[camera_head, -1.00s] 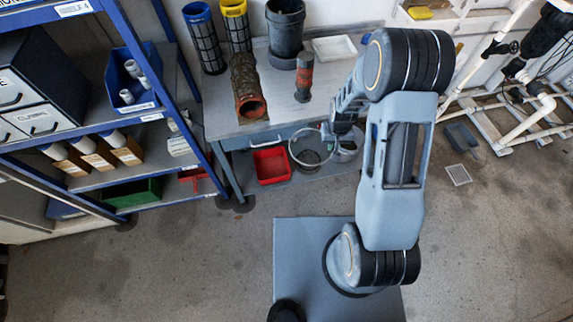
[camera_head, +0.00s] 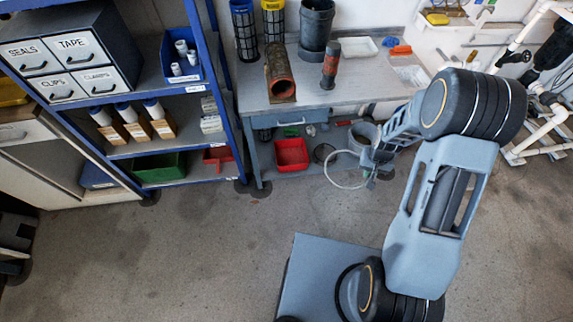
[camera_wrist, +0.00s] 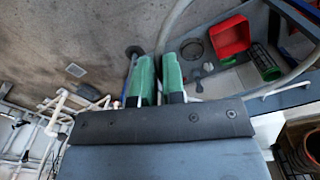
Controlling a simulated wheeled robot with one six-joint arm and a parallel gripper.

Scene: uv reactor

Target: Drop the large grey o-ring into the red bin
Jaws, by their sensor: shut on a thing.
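The large grey o-ring (camera_head: 333,181) hangs from my gripper (camera_head: 373,172), which is shut on it in front of the workbench. In the wrist view the ring (camera_wrist: 166,32) curves up from between the green fingertips (camera_wrist: 158,72) and sweeps across to the right edge; part of it is hidden by the gripper. The red bin (camera_head: 291,155) stands on the bench's lower shelf, left of my gripper and apart from the ring. It also shows in the wrist view (camera_wrist: 230,37), open side visible.
A grey bucket (camera_head: 361,136) and a dark round item (camera_head: 324,152) are right of the red bin on the lower shelf. The bench top (camera_head: 345,90) is above it. A blue-framed shelf (camera_head: 224,130) stands left.

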